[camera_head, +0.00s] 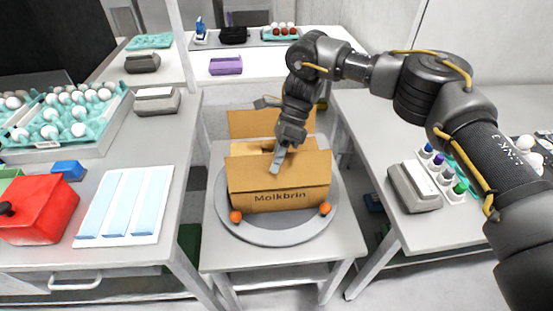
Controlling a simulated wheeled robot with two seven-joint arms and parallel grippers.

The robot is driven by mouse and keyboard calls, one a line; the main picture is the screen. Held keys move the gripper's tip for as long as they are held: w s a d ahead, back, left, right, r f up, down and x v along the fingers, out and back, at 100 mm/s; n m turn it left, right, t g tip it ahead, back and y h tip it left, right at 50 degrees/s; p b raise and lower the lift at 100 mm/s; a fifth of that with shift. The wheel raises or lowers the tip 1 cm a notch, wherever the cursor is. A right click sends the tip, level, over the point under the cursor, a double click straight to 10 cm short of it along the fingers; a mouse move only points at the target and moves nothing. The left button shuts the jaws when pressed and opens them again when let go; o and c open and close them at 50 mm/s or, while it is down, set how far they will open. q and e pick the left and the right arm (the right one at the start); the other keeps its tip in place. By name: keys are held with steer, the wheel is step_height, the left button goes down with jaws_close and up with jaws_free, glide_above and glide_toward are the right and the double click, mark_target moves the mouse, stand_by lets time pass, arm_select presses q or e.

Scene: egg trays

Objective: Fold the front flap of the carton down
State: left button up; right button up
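The brown carton (290,198), marked "Molkbrin", stands on a round grey turntable in the middle. Its front flap (270,168) appears raised along the front edge, above the lettering. The back flap (245,122) stands up behind the opening. My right gripper (278,163) points down over the carton, at or just behind the top edge of the front flap. Its fingers look like one narrow piece, together, with nothing seen between them. Whether they touch the flap is unclear. My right arm hides part of the back flap and the opening. My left gripper is not in view.
The turntable (285,237) carries two orange balls (236,216) by the carton's front corners. The left table has an egg tray (70,118), a red box (38,210) and a pale blue striped panel (125,203). A grey box (415,187) and small bottles stand on the right table.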

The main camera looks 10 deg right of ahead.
steer(key=shift+o, duration=0.4)
